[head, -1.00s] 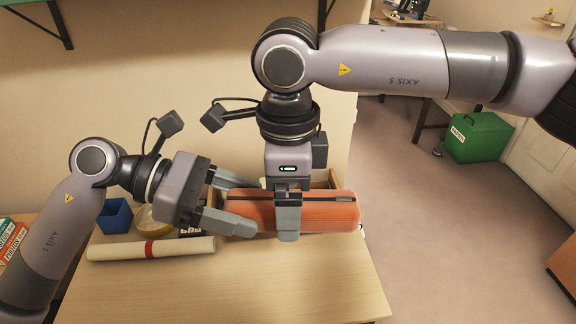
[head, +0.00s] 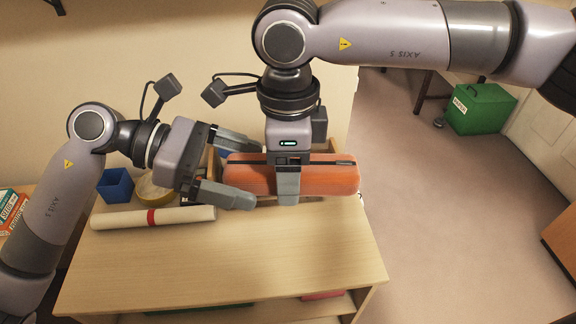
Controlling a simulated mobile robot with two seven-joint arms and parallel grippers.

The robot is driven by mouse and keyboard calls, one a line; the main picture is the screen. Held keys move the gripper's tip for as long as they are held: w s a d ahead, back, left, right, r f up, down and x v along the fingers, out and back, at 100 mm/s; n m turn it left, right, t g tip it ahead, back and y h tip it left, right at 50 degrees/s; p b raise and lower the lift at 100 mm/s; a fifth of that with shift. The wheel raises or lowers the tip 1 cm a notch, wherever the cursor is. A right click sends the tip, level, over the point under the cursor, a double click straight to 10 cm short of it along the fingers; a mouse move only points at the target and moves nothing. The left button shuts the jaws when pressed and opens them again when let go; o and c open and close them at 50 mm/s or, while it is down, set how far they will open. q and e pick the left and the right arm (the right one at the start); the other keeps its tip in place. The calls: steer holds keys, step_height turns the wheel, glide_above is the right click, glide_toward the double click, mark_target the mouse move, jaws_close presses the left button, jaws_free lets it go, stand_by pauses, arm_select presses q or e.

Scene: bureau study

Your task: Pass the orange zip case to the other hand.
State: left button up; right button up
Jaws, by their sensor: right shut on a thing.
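The orange zip case (head: 325,178) is a long rounded case with a dark zip strip along its upper side. It is held level above the back of the wooden table. My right gripper (head: 287,182) comes down from above and is shut on the case around its middle. My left gripper (head: 256,174) comes in from the left and is open. One finger is behind and one in front of the case's left end, which lies between them; I cannot tell whether they touch it.
On the table (head: 230,255) are a white roll with a red band (head: 180,216), a blue cup (head: 115,186) and a yellowish round object (head: 155,187), partly hidden. A wooden box behind the case is mostly hidden. The table's front is clear. A green box (head: 482,108) stands on the floor at right.

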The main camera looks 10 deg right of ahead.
arm_select(q)
steer(key=v, duration=1.2)
steer(key=w+a+f+m+t+y, duration=0.1)
steer(key=a+f+m+t+y, duration=0.15)
steer(key=f+m+t, duration=1)
steer(key=a+f+m+t+y, duration=0.1)
steer(key=f+m+t+y, duration=0.45)
steer(key=m, duration=1.25)
steer(key=s+a+f+n+g+y, duration=0.1)
steer(key=s+f+n+g, duration=0.2)
steer(key=s+f+n, duration=0.2)
steer(key=s+a+f+n+g+y, duration=0.1)
steer(key=s+f+n, duration=0.5)
steer(key=f, duration=0.8)
steer(key=s+g+y, duration=0.1)
steer(key=s+g, duration=0.1)
steer(key=s, duration=0.1)
steer(key=shift+s+a, duration=0.15)
steer(key=shift+a, duration=0.1)
steer(key=shift+n, duration=0.25)
